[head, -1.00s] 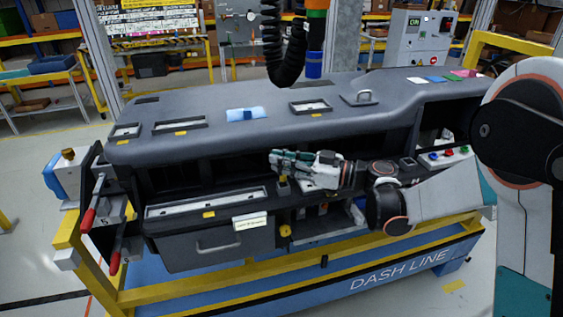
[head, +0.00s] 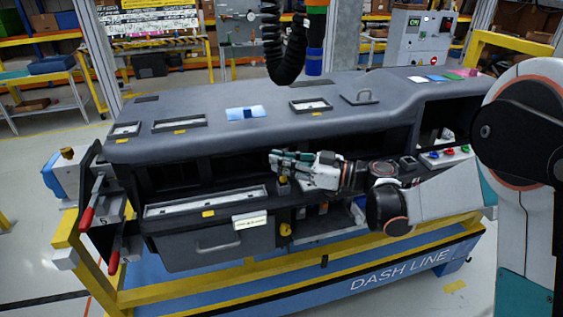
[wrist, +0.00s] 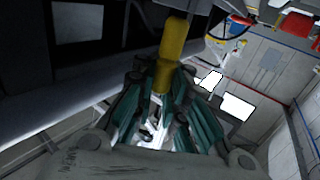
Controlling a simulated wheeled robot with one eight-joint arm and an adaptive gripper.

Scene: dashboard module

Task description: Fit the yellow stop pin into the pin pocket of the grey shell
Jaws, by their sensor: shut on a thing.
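The yellow stop pin (wrist: 172,48) is held between the teal fingertips of my gripper (wrist: 163,78) in the wrist view and points away from the palm. In the head view, my gripper (head: 276,162) reaches in from the right, near the front opening of a large dark grey dashboard body, which looks like the grey shell (head: 230,130). A small yellow piece (head: 283,180) shows just below the fingers there, probably the pin. I cannot make out the pin pocket in either view. Whether the pin touches the shell cannot be told.
A drawer front with a handle (head: 220,245) and a pale label (head: 250,221) lie below left of my gripper. A yellow knob (head: 286,230) sits under it. Red-handled levers (head: 87,218) stand at the left end. Coloured buttons (head: 448,154) are at right.

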